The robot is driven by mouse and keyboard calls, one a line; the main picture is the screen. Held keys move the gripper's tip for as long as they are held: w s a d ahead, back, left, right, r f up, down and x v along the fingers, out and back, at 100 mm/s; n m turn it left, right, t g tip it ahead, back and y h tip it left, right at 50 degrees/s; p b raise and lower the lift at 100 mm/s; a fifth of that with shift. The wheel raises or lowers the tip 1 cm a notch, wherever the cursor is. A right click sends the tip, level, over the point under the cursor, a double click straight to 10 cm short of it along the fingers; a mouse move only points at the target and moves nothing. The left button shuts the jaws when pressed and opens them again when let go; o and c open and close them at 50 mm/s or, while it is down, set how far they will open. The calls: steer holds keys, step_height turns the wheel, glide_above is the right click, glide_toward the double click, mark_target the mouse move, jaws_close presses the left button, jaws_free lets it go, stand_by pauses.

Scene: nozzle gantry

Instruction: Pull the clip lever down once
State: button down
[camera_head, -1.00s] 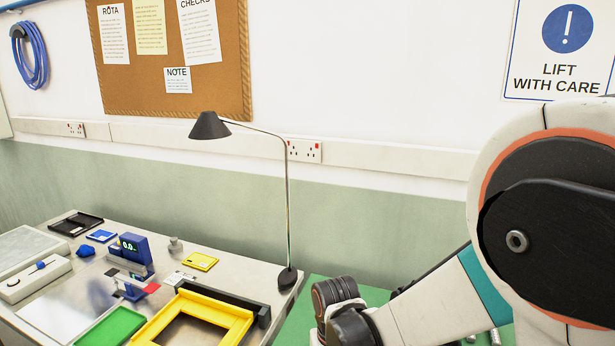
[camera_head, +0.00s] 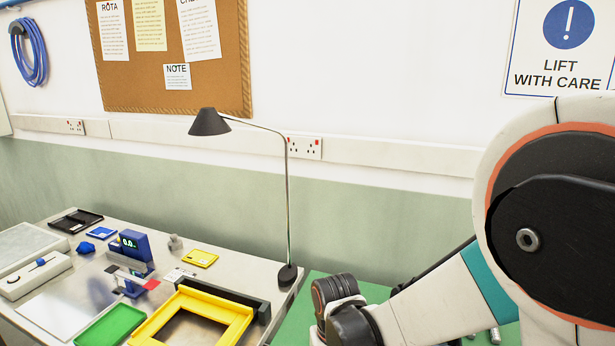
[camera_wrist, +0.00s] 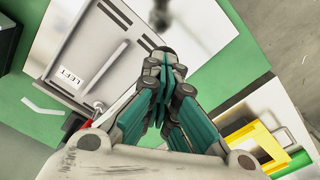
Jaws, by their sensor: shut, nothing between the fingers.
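My gripper (camera_wrist: 165,62) is in the wrist view, its teal-padded fingers shut and together with nothing between them. The fingertips overlap the right side of a grey panel (camera_wrist: 82,62) with a slot and a "LEFT" label (camera_wrist: 68,77). I cannot tell whether they touch it. A small dark round part (camera_wrist: 160,14) shows just beyond the fingertips. A red part (camera_wrist: 78,132) and a small metal fitting lie left of the gripper, partly hidden by its body. I cannot tell which part is the clip lever. In the head view my gripper is out of sight.
A yellow frame (camera_head: 238,334) and a green tray (camera_head: 106,331) lie on the left bench with a blue display unit (camera_head: 134,247). A desk lamp (camera_head: 288,200) stands at that bench's right edge. A green surface (camera_head: 313,285) adjoins it.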

step_height(320, 180, up, 16)
steer(key=p, duration=1)
steer(key=shift+f, duration=0.1)
stand_by(0.4)
